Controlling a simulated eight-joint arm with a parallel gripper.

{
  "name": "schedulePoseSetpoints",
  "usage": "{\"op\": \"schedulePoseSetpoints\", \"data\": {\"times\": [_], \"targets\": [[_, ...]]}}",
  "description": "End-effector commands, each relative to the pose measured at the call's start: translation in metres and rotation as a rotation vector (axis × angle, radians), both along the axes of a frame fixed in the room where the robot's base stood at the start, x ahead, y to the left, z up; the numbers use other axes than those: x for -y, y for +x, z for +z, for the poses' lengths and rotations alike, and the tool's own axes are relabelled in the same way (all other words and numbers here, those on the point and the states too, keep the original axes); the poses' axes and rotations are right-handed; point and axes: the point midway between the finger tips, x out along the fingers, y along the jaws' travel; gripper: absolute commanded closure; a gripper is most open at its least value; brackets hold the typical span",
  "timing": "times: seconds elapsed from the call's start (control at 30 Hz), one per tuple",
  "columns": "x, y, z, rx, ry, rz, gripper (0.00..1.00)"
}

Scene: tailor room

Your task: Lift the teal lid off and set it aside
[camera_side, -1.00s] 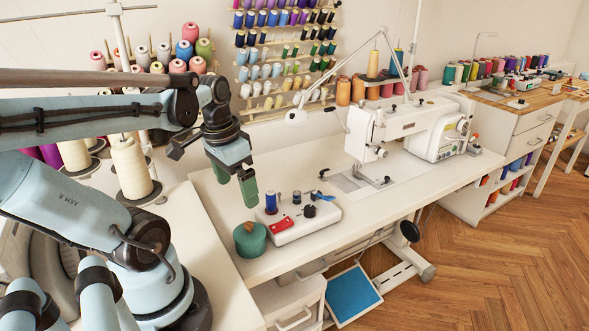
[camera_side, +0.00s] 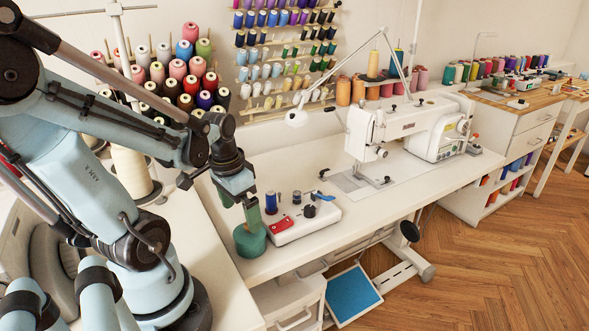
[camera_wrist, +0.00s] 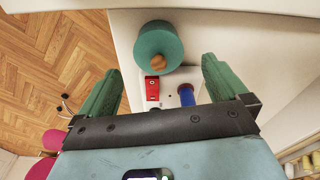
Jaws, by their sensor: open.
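A round teal pot with a teal lid (camera_side: 250,243) stands at the near left edge of the white sewing table in the side view. In the wrist view the teal lid (camera_wrist: 157,38) shows at the top middle, with a small wooden knob (camera_wrist: 157,62) on it. My gripper (camera_side: 240,212) is low over the pot, its green fingers pointing down. In the wrist view my gripper (camera_wrist: 161,66) is open, with one finger on each side of the lid and a gap between. The side view hides whether a finger touches the pot.
A white tray (camera_side: 303,224) with a red box (camera_side: 281,222) and blue spool (camera_side: 271,203) stands close right of the pot. A white sewing machine (camera_side: 400,128) is farther right. Thread cones (camera_side: 132,175) stand at left. The table's front is clear.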

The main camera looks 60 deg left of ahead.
Motion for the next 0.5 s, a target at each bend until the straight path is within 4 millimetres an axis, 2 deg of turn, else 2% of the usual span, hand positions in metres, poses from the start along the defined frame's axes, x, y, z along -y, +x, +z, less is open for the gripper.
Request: {"op": "schedulePoseSetpoints", "data": {"times": [0.5], "targets": [[0.001, 0.013, -0.034, 0.0, 0.0, 0.0, 0.0]]}}
